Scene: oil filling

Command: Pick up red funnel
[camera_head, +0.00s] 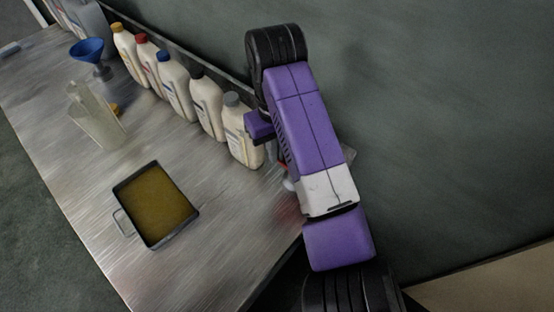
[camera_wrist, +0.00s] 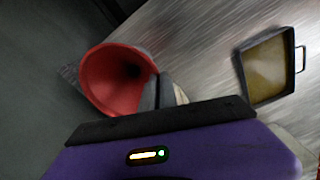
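The red funnel (camera_wrist: 108,84) is left of centre in the wrist view, its wide mouth turned toward the camera. In the head view only a small red patch (camera_head: 285,166) shows beside my purple arm, which hides the rest. The purple body of my gripper (camera_wrist: 165,150) fills the bottom of the wrist view, close to the funnel.
Several white oil bottles (camera_head: 172,86) stand in a row along the wall side of the metal table (camera_head: 225,225). A blue funnel (camera_head: 87,50), a clear jug (camera_head: 95,115) and a tray of yellow oil (camera_head: 155,205) are farther left. Table around the tray is clear.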

